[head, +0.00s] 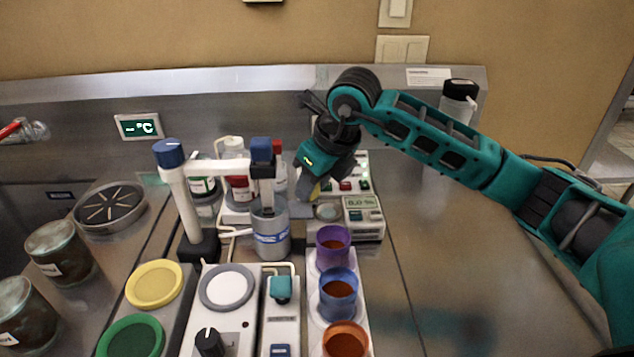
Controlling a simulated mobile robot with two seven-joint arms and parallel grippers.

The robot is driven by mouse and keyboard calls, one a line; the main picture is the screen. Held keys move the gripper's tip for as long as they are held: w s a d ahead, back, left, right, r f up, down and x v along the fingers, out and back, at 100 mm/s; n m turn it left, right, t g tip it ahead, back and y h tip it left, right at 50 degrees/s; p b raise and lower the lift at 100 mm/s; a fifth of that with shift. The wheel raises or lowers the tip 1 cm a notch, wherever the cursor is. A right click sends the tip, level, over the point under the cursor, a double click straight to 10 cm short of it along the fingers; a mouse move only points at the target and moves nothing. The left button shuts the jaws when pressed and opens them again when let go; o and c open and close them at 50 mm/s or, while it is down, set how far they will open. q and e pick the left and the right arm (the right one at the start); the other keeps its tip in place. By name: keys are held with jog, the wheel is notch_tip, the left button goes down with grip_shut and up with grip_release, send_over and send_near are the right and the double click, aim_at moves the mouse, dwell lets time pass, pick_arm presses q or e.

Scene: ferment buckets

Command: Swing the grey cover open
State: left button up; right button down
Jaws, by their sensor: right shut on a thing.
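My right gripper (310,190) reaches down from the right over the back of the bench, behind the grey cylinder. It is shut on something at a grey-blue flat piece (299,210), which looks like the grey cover. The gripper hides much of it, so its hinge and how far it stands open cannot be made out. A small yellow spot shows by the fingertips. The piece lies beside a white meter (362,203) with a green display and a round window. My left gripper is not in view.
A grey cylinder (271,238) under a white-and-blue arm stands just left of the gripper. Purple (333,233), blue (339,310) and orange cups stand in front. Yellow (154,284) and green lids lie front left. The steel bench at right is clear below my arm.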

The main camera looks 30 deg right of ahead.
dwell(0.5)
jog(key=c, duration=0.8)
grip_release()
jog(key=shift+r, duration=0.15)
jog(key=v, duration=1.2)
jog(key=shift+s+r, duration=0.2)
jog(key=shift+r, duration=0.1)
